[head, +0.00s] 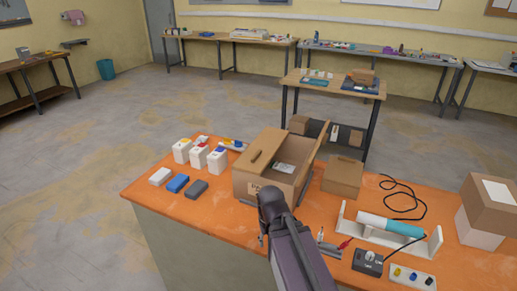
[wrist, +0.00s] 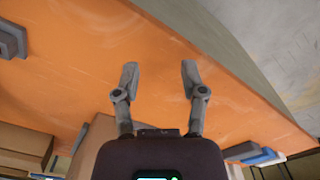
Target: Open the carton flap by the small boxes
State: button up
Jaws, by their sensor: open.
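The open-topped brown carton (head: 246,186) stands on the orange table in the head view. The flap on its left, small-box side (head: 265,147) looks folded down over part of the opening and has a dark slot-like mark. The right flap (head: 318,150) stands raised. A pale item (head: 284,168) shows inside. The small flat boxes, white (head: 160,176), blue (head: 178,183) and grey (head: 196,188), lie left of the carton. My gripper (wrist: 159,76) is open and empty above bare table in the wrist view. In the head view it is at the carton's near side, partly hidden by my arm.
White containers with coloured caps (head: 200,156) stand behind the flat boxes. A closed brown box (head: 342,178) is right of the carton. Farther right are a white cradle with a cylinder (head: 390,228), a cable and stacked boxes (head: 490,203). Bare table lies at front left.

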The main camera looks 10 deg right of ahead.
aim_at(256, 154)
jog(key=shift+w+d, duration=0.2)
jog(key=shift+d, duration=0.25)
jog(key=shift+w, duration=0.1)
jog(key=w+d+r+m+p, duration=0.1)
jog(key=w+r+m+p, duration=0.6)
jog(key=w+r+p, duration=2)
jog(key=w, duration=0.2)
jog(key=shift+w+d+r, duration=0.25)
jog(key=shift+w+d, duration=0.1)
jog(key=shift+f, duration=0.2)
notch_tip(256, 154, down, 14)
jog(key=b, duration=1.3)
jog(key=shift+r, duration=0.25)
